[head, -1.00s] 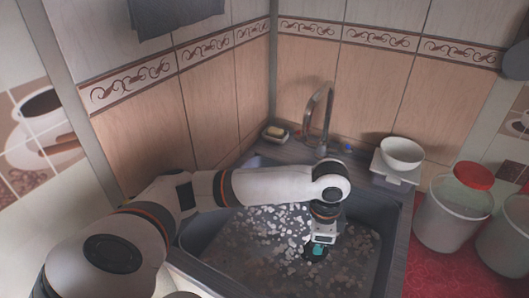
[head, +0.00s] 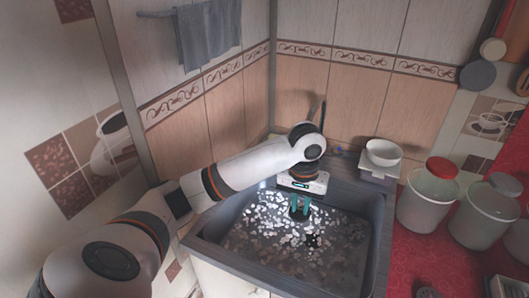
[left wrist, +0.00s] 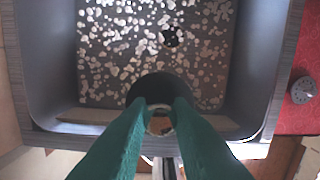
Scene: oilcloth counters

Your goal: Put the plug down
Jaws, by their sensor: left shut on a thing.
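The plug (head: 299,214) is black and round. My left gripper (head: 300,203), with teal fingers, is shut on it over the sink (head: 378,245). In the left wrist view the plug (left wrist: 160,87) shows as a dark disc, with a pale ring between the fingertips of the gripper (left wrist: 160,108). The dark drain hole (head: 313,241) lies uncovered in the sink floor, nearer the front than the plug. It also shows in the left wrist view (left wrist: 172,37). The plug appears apart from the drain; its height above the floor is hard to tell. My right gripper is out of view.
Pale flecks cover the sink floor. The tap (head: 323,112) stands behind, mostly hidden by my arm. A white bowl (head: 383,152) sits on a scale-like stand at the sink's right corner. Lidded containers (head: 425,207) stand on the red counter (head: 405,255) to the right.

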